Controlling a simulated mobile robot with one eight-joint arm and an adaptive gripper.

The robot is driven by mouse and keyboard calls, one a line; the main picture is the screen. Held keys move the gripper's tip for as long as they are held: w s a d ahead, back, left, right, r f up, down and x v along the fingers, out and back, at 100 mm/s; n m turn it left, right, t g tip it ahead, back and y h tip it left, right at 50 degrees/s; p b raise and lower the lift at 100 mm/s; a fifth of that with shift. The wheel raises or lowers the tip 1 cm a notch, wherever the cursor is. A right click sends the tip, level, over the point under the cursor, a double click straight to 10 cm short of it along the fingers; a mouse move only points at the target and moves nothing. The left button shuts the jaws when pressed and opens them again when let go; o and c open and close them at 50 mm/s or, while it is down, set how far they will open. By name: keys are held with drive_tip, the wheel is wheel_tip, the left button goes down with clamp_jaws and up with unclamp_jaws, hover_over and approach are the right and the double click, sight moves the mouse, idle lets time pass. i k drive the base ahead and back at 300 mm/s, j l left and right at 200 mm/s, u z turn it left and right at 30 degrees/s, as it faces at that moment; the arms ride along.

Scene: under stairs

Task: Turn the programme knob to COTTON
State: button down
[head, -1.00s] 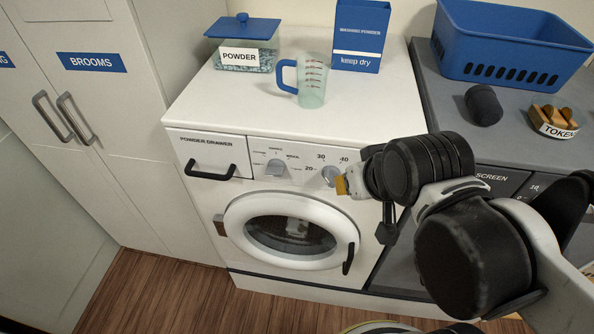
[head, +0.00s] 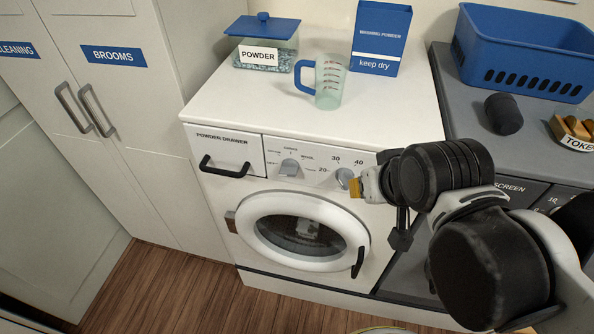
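The white washing machine (head: 222,235) stands with its door shut. On its panel, the programme knob (head: 290,167) is a grey-white dial with small labels around it, too small to read surely. To its right is the temperature knob (head: 345,177), marked 20, 30 and 40. My gripper (head: 355,187) shows a yellow-orange tip just in front of the temperature knob's lower right side, right of the programme knob. I cannot tell whether it touches the temperature knob. My arm hides the panel's right end, and the finger opening is not clear.
The powder drawer handle (head: 224,166) sticks out left of the knobs, and the door handle (head: 358,262) below. On top stand a measuring jug (head: 329,85), a powder tub (head: 280,60) and a washing powder box (head: 380,38). The panel before the programme knob is clear.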

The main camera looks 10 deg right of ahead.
sight(290, 167)
drive_tip(key=k+j, duration=0.45)
drive_tip(key=k+j+z, duration=0.15)
drive_tip(key=k+j, duration=0.3)
drive_tip(key=k, duration=0.1)
